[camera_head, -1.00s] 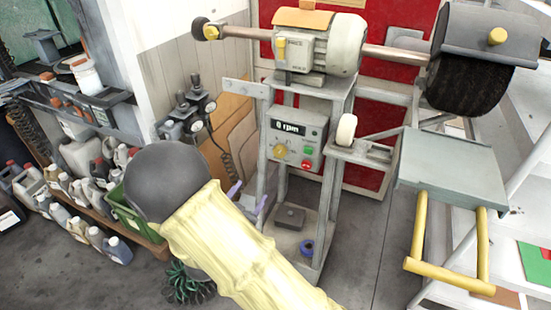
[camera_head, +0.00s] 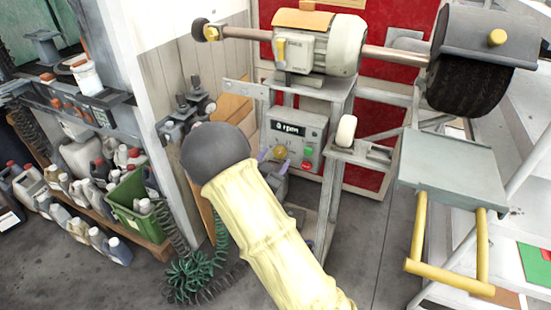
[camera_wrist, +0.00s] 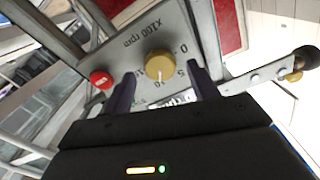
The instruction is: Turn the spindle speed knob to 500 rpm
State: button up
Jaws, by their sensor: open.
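The yellow spindle speed knob (camera_head: 280,152) is on the grey control panel (camera_head: 313,128), below a display (camera_head: 288,128) reading 0 rpm. In the wrist view the knob (camera_wrist: 159,62) is close ahead, beside a scale marked x100 rpm with 0 and 5 legible. Its pointer setting is not clear. My gripper (camera_head: 271,160) is in front of the panel, with purple fingers. In the wrist view my gripper (camera_wrist: 163,82) is open, with one finger towards each side of the knob. I cannot tell whether either finger touches it.
A green button (camera_head: 308,152) and a red button (camera_head: 306,166) sit right of the knob. The motor (camera_head: 325,45) and its shaft are above. A metal bracket with a white roller (camera_head: 346,130) juts out at the right. A green crate (camera_head: 130,205) stands at left.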

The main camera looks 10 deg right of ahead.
jog(key=shift+w+d, duration=0.35)
jog(key=shift+w, duration=0.2)
jog(key=c, duration=1)
